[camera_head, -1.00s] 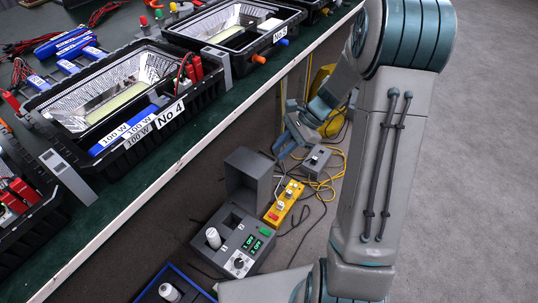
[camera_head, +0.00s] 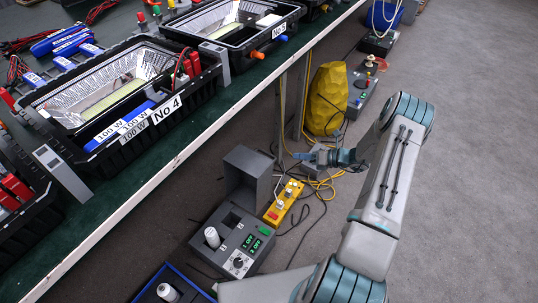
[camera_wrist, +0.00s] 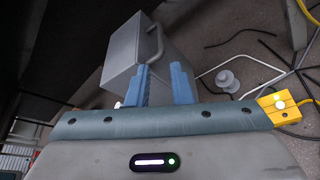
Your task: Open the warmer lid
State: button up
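The grey warmer (camera_head: 212,262) sits on the floor beside the bench in the head view, with two readouts and a knob on its front. Its lid (camera_head: 250,168) stands raised at the back, leaving the top uncovered. A white bottle (camera_head: 212,237) stands in one well; another well looks empty. My gripper (camera_head: 302,156) is to the right of the lid, apart from it. In the wrist view the lid (camera_wrist: 118,62) and its bar handle (camera_wrist: 154,42) lie just beyond my gripper (camera_wrist: 159,72). The blue fingers are apart with nothing between them.
A yellow block (camera_head: 284,203) with buttons sits right of the warmer, among loose cables. A yellow bag (camera_head: 327,98) stands behind my gripper. The bench edge (camera_head: 190,143) runs along the left. A blue tray (camera_head: 150,290) is in front. Open floor lies right.

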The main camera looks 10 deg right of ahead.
aim_at(269, 154)
jog(key=b+x, duration=0.3)
jog(key=x, duration=1)
jog(key=shift+w+a+f+b, duration=0.15)
jog(key=shift+a+f+b, duration=0.1)
jog(key=shift+b, duration=0.05)
jog(key=shift+r, duration=0.1)
grip_shut()
